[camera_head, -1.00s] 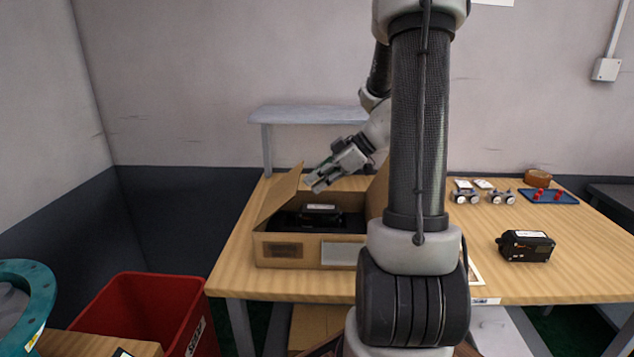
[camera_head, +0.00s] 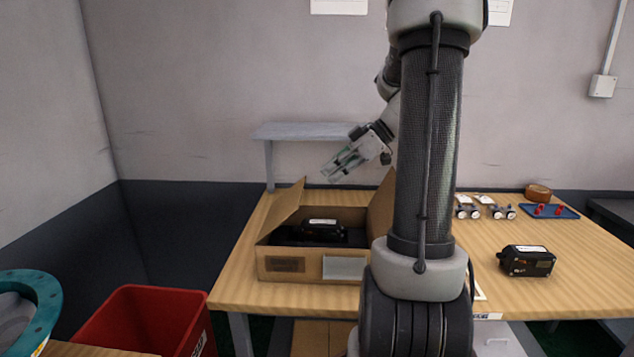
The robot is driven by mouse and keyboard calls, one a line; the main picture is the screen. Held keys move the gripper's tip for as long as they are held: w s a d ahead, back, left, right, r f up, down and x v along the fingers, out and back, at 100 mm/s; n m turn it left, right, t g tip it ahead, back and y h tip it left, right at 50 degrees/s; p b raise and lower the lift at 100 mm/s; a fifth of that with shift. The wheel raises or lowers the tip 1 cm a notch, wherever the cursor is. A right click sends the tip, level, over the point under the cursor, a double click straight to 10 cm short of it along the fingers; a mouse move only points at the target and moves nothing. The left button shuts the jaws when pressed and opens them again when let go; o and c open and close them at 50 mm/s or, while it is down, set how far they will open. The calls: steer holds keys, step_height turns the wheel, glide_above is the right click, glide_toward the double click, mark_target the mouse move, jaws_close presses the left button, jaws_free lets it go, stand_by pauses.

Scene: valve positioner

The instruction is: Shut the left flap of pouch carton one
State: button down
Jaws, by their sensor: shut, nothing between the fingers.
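The open cardboard carton (camera_head: 306,276) stands on the wooden table, left of my arm. A black device (camera_head: 320,231) with a white label sits inside in a dark insert. My gripper (camera_head: 332,175) is shut and empty. It hangs in the air above the back of the carton, to the right of the left flap's top and apart from it.
A grey raised shelf (camera_head: 310,131) stands behind the carton. A black device (camera_head: 527,261), small wheeled parts (camera_head: 484,209), a blue tray (camera_head: 550,212) and a tape roll (camera_head: 538,193) lie on the right of the table (camera_head: 592,262). A red bin (camera_head: 143,320) stands at lower left.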

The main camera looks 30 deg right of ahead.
steer(key=s+d, duration=0.1)
steer(key=d, duration=0.1)
step_height(320, 180, up, 8)
steer(key=n+g+h, duration=0.1)
steer(key=n+g, duration=0.1)
steer(key=n, duration=0.1)
glide_above(297, 195)
steer(key=s, duration=0.2)
steer(key=d+m+h, duration=0.1)
steer(key=d+m, duration=0.1)
steer(key=m, duration=0.1)
steer(key=x, duration=0.6)
steer(key=w+x, duration=0.1)
steer(key=x, duration=0.3)
steer(key=shift+d+r, duration=0.15)
steer(key=shift+s+d+f, duration=0.55)
steer(key=shift+d+f, duration=0.25)
steer(key=shift+d, duration=0.1)
steer(key=shift+s+d+f, duration=0.25)
steer(key=shift+d+f, duration=0.05)
steer(key=shift+f, duration=0.2)
steer(key=shift+d, duration=0.1)
